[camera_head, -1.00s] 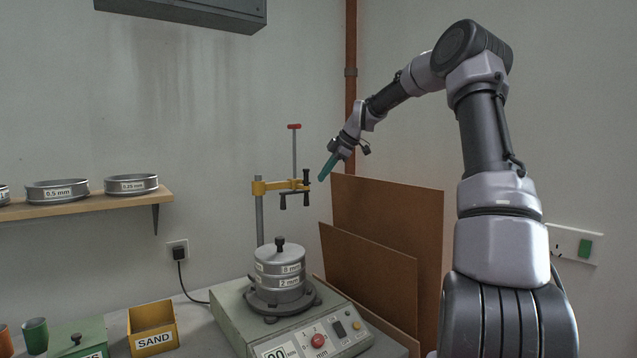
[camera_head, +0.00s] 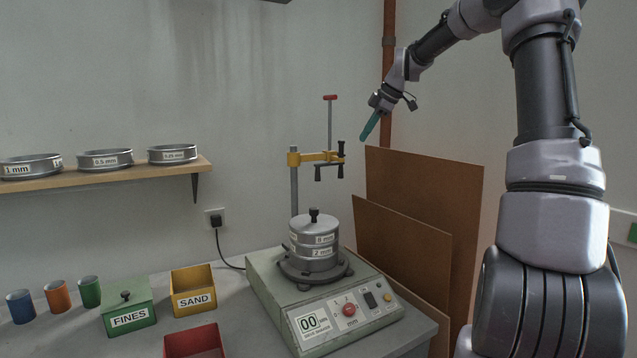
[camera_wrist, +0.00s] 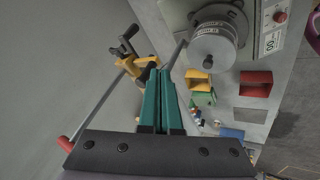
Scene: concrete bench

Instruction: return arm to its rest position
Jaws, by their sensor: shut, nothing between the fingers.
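My gripper (camera_head: 371,127) is raised in the air at the upper right of the head view, in front of the wall and the brown boards. Its green fingers are shut with nothing between them. In the wrist view the shut fingers (camera_wrist: 161,78) point down over the bench. The arm is bent, and its upper part runs out of the top of the head view. The yellow clamp arm (camera_head: 315,157) on its post stands below and left of the fingers, apart from them in the head view.
A sieve shaker (camera_head: 330,300) carries stacked sieves (camera_head: 313,238). Left of it are the SAND box (camera_head: 193,299), green FINES box (camera_head: 129,318), red bin (camera_head: 195,340) and several cups. A shelf (camera_head: 100,180) holds sieves. Brown boards (camera_head: 425,190) lean against the wall.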

